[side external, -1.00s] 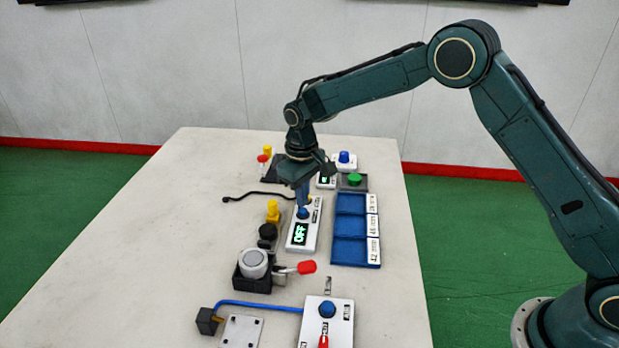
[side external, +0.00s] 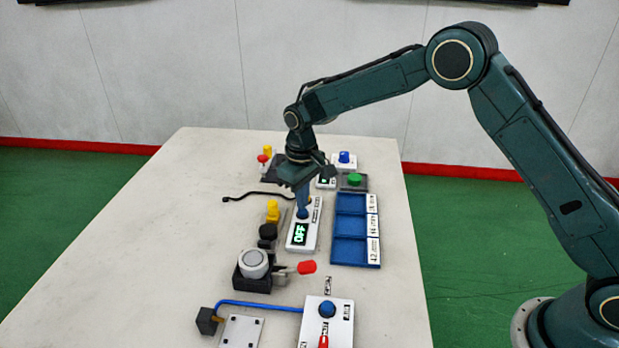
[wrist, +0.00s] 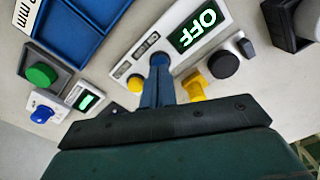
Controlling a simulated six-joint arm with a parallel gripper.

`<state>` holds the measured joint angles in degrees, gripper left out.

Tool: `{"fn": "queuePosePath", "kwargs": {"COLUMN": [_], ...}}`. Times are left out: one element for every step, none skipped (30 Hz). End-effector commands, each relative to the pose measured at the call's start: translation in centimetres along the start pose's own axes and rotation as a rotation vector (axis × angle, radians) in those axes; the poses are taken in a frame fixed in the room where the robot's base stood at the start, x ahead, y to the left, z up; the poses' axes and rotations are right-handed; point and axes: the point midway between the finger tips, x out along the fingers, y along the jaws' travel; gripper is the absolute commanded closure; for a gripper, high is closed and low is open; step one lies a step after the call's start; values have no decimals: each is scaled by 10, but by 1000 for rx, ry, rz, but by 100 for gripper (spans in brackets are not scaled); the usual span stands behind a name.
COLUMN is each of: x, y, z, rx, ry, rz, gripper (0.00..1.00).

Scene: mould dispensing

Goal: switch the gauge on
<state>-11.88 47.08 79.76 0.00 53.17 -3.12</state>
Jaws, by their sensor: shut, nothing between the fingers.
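The gauge (side external: 317,212) is a white box on the table with a lit green display (side external: 300,234) that reads OFF. The display also reads OFF in the wrist view (wrist: 197,27). A round blue button sits on the gauge, mostly covered by my fingertips, and a yellow button (wrist: 135,83) lies beside it. My gripper (side external: 303,212) is shut and empty, pointing down at the blue button. In the wrist view the fingertips (wrist: 158,68) meet the blue button. I cannot tell whether it is pressed in.
A blue tray (side external: 335,228) with labelled compartments lies right of the gauge. A green button (side external: 354,179) and a blue knob (side external: 344,157) are behind it. Yellow and black knobs (side external: 267,231) stand close on the left.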

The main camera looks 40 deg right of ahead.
Motion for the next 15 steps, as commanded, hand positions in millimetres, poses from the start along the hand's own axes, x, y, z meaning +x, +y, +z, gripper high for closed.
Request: {"fn": "queuePosePath", "kwargs": {"x": [1, 1, 2, 2, 3, 3, 4, 4, 5, 5, 6, 6, 7, 7, 8], "y": [0, 0, 0, 0, 0, 0, 0, 0, 0, 0, 0, 0, 0, 0, 0], "z": [0, 0, 0, 0, 0, 0, 0, 0, 0, 0, 0, 0, 0, 0, 0], "rx": [0, 0, 0, 0, 0, 0, 0, 0, 0, 0, 0, 0, 0, 0, 0], "ry": [-1, -1, -1, -1, -1, -1, 0, 0, 0, 0, 0, 0, 0, 0, 0], "rz": [0, 0, 0, 0, 0, 0, 0, 0, 0, 0, 0, 0, 0, 0, 0], "gripper": [100, 100, 100, 100, 100, 100, 100, 100, 100, 100, 100, 100, 100, 100, 100]}}
